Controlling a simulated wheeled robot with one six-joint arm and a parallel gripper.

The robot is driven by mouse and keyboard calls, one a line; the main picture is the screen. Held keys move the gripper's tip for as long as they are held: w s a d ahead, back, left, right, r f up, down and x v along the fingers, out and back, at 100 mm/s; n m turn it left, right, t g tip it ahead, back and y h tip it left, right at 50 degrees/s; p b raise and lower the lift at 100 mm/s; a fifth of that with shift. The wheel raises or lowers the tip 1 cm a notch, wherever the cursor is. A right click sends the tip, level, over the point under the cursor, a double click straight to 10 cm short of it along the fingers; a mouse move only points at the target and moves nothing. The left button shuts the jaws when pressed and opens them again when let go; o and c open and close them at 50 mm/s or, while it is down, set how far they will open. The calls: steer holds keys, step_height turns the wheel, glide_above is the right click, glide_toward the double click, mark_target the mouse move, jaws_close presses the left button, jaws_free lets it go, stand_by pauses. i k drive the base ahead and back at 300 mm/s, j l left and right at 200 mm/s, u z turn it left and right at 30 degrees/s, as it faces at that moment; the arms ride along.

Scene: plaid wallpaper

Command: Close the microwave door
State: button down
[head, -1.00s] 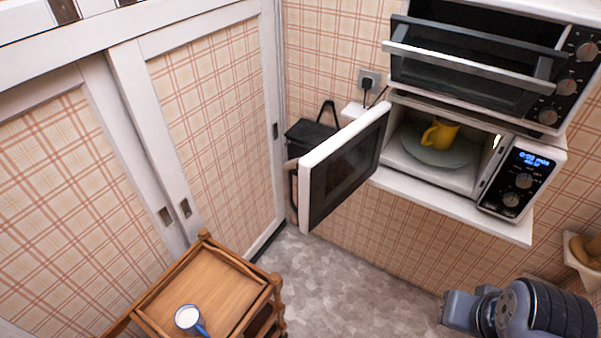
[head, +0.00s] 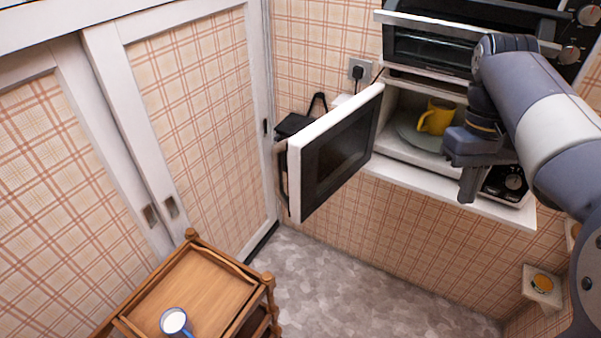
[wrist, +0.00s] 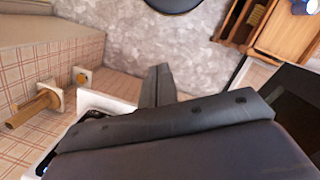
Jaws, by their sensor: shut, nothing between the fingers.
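The white microwave (head: 400,170) stands on a wall shelf. Its door (head: 335,155), white-framed with a dark window, is swung wide open to the left. Inside, a yellow mug (head: 436,117) sits on the glass turntable plate (head: 408,130). My gripper (head: 468,190) is shut and empty, in front of the right side of the microwave, hiding part of its control panel (head: 508,180). It is right of the open door and apart from it. In the wrist view my shut fingers (wrist: 158,85) point away over the floor.
An oven (head: 430,50) sits directly above the microwave. A wooden trolley (head: 205,290) with a mug (head: 174,322) stands at lower left. Sliding cupboard doors (head: 190,120) line the left. A black bag (head: 293,125) is behind the microwave door. The grey floor (head: 340,285) between is clear.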

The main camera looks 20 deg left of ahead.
mark_target(338, 160)
steer(key=j+u, duration=0.1)
steer(key=u, duration=0.4)
steer(key=i+u, duration=0.15)
steer(key=u, duration=0.3)
steer(key=i+u, duration=0.1)
steer(key=u, duration=0.4)
steer(key=i, duration=0.45)
